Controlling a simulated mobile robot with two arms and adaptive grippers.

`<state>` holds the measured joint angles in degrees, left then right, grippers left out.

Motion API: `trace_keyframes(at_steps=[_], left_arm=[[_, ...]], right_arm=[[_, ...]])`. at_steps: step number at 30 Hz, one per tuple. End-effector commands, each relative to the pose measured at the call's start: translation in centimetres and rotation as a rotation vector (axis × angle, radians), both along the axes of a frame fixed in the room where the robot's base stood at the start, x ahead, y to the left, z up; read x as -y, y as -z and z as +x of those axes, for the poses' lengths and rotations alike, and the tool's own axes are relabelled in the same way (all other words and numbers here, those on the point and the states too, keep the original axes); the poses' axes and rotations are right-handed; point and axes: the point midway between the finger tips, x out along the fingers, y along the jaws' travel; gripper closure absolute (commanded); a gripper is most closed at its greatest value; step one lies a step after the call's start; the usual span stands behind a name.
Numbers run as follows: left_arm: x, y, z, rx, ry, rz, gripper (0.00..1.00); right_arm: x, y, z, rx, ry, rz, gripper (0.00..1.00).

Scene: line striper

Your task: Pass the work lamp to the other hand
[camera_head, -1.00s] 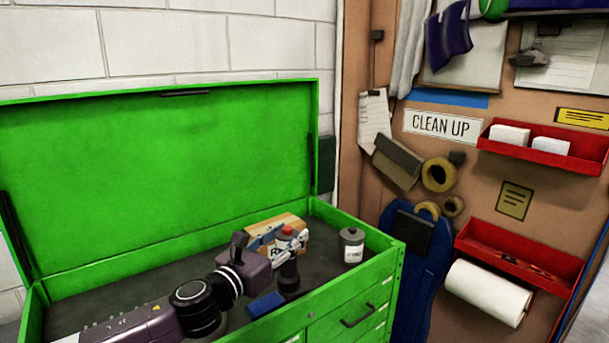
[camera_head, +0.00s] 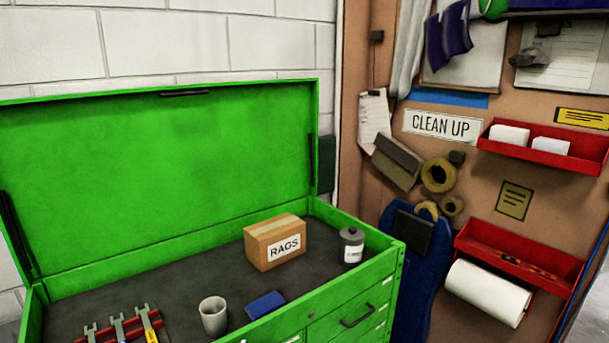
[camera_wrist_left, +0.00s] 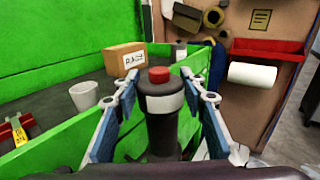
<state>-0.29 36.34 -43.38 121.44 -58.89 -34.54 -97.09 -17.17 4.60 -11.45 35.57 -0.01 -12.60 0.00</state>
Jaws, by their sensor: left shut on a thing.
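The work lamp (camera_wrist_left: 162,110) is a dark upright cylinder with a pale band and a red top, seen in the left wrist view. My left gripper (camera_wrist_left: 166,98) is shut on it, with a blue finger on each side. The lamp is held in front of the green chest, clear of the chest's top in the picture. Its lower end is hidden by the dark wrist part at the bottom. Neither the lamp nor either gripper shows in the head view now. I cannot make out my right gripper in any view.
The open green chest (camera_head: 355,295) holds a rags box (camera_head: 275,243), a grey canister (camera_head: 351,246), a grey cup (camera_head: 213,316), a blue block (camera_head: 265,304) and several wrenches (camera_head: 118,326). A paper roll (camera_head: 488,293) hangs on the board at right.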

Motion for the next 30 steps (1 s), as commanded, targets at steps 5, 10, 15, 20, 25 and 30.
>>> trace_keyframes(at_steps=[5, 10, 15, 20, 25, 30], left_arm=[[-2.3, 0.7, -4.4, -0.006, -0.073, -0.003, 1.00], [-4.8, 0.5, -8.3, -0.005, -0.146, -0.002, 1.00], [-7.1, -0.4, -11.8, -0.003, -0.211, -0.001, 1.00], [-8.8, -1.5, -14.3, -0.003, -0.259, 0.000, 1.00], [-9.6, -0.4, -14.9, 0.002, -0.305, -0.002, 1.00], [-9.5, 2.6, -14.8, 0.002, -0.302, -0.001, 1.00]], right_arm=[[0.0, 0.0, 0.0, 0.000, 0.000, 0.000, 0.60], [0.0, 0.0, 0.0, 0.000, 0.000, 0.000, 0.60], [0.0, 0.0, 0.0, -0.001, 0.000, 0.001, 0.60], [0.0, 0.0, 0.0, -0.001, 0.000, 0.001, 0.60], [-0.1, 1.8, 0.0, 0.000, 0.000, 0.001, 0.60], [-0.1, 4.8, -0.1, -0.002, 0.000, 0.002, 0.60]])
